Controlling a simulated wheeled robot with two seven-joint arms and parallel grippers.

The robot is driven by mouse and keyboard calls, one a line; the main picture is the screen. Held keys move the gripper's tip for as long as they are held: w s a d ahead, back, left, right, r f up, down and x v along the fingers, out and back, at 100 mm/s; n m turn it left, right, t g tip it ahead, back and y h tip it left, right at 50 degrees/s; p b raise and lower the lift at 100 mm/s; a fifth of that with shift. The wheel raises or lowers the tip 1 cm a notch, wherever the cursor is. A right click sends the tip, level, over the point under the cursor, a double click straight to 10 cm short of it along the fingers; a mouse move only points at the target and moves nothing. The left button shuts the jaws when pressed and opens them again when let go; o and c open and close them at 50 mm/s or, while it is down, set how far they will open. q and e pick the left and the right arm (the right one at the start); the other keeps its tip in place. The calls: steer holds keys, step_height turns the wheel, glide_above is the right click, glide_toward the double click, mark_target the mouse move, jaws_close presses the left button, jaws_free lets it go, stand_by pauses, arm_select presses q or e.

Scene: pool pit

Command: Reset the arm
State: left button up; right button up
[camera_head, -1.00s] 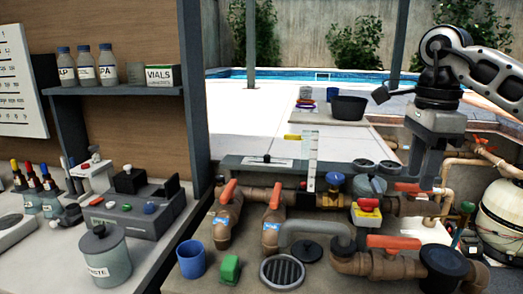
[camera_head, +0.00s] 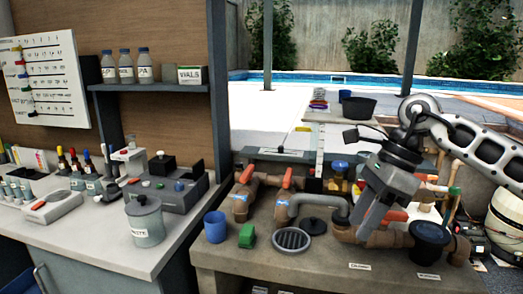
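My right arm comes in from the right edge, with white-grey links and dark joints. My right gripper (camera_head: 366,222) points down and to the left, over the pipework at the right part of the bench. It hides part of the pipes and valves behind it. Its fingers look like one grey block, so I cannot tell whether they are apart, and no held object shows. My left gripper is not in view.
The stone bench (camera_head: 310,268) carries brown pipes with orange handles (camera_head: 288,177), a blue cup (camera_head: 215,227), a green block (camera_head: 247,236) and a round drain grate (camera_head: 291,240). A lab counter with a waste jar (camera_head: 145,221) stands left. The bench's front is mostly clear.

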steer(key=s+a+f+m+t+y, duration=0.1)
steer(key=s+a+f+m+y, duration=0.15)
steer(key=a+m+y, duration=0.5)
steer(key=s+a+f+m+y, duration=0.2)
steer(key=s+a+m+y, duration=0.2)
steer(key=a+y, duration=0.6)
steer(key=w+d+f+m+t+h, duration=0.1)
steer(key=d+f+m+t+h, duration=0.2)
steer(key=f+m+t+h, duration=0.7)
steer(key=w+d+f+m+t+h, duration=0.1)
steer(key=d+f+m+t, duration=0.15)
steer(key=m+t, duration=0.85)
steer(key=s+d+f+m+g+h, duration=0.4)
steer(key=s+d+f+m+g, duration=0.1)
steer(key=s+f+m, duration=0.2)
steer(key=s+d+f+m+g+h, duration=0.4)
steer(key=s+f+m+g, duration=0.2)
steer(key=s+f+m, duration=0.2)
step_height(320, 180, down, 4)
steer(key=shift+d+r+m, duration=0.1)
steer(key=shift+d+m, duration=0.3)
steer(key=shift+m, duration=0.85)
steer(key=shift+s, duration=0.1)
